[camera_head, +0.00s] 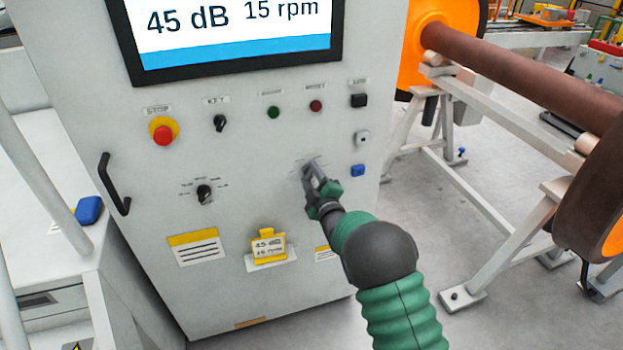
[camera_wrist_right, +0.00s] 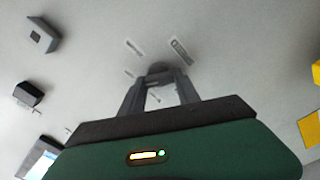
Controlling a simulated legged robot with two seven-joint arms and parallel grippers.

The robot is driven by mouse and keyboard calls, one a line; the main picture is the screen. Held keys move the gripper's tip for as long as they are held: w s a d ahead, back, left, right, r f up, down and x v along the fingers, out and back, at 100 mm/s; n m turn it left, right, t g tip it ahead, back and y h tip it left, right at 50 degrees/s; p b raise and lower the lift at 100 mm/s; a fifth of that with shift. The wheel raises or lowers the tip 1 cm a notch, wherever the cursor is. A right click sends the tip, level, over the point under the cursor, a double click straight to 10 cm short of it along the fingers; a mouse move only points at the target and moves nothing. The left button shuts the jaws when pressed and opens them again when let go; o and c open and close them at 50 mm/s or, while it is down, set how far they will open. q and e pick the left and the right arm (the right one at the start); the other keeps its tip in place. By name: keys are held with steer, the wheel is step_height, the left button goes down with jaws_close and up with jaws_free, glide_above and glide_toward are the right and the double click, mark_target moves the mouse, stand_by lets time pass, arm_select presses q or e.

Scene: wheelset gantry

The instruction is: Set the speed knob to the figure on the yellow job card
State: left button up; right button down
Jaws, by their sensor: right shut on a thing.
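My right gripper (camera_head: 314,174) is at the grey cabinet front and shut on a dark knob, which it mostly hides in the head view. In the right wrist view the two fingers (camera_wrist_right: 159,80) stand on either side of the dark knob (camera_wrist_right: 158,68), with small scale labels around it. The screen (camera_head: 235,25) shows 45 dB and 15 rpm. My left gripper is not in view.
A second black knob (camera_head: 204,192) with scale marks is to the left. A red stop button (camera_head: 163,132), a key switch (camera_head: 220,123), green and red buttons and a black handle (camera_head: 114,184) are on the panel. An axle on a stand (camera_head: 520,70) is at right.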

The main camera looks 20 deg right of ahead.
steer(key=shift+a+f, duration=0.1)
steer(key=shift+f, duration=0.1)
steer(key=c, duration=0.9)
jaws_free()
steer(key=shift+r, duration=0.1)
steer(key=s, duration=1.7)
steer(key=shift+d, duration=0.3)
steer(key=shift+w, duration=0.1)
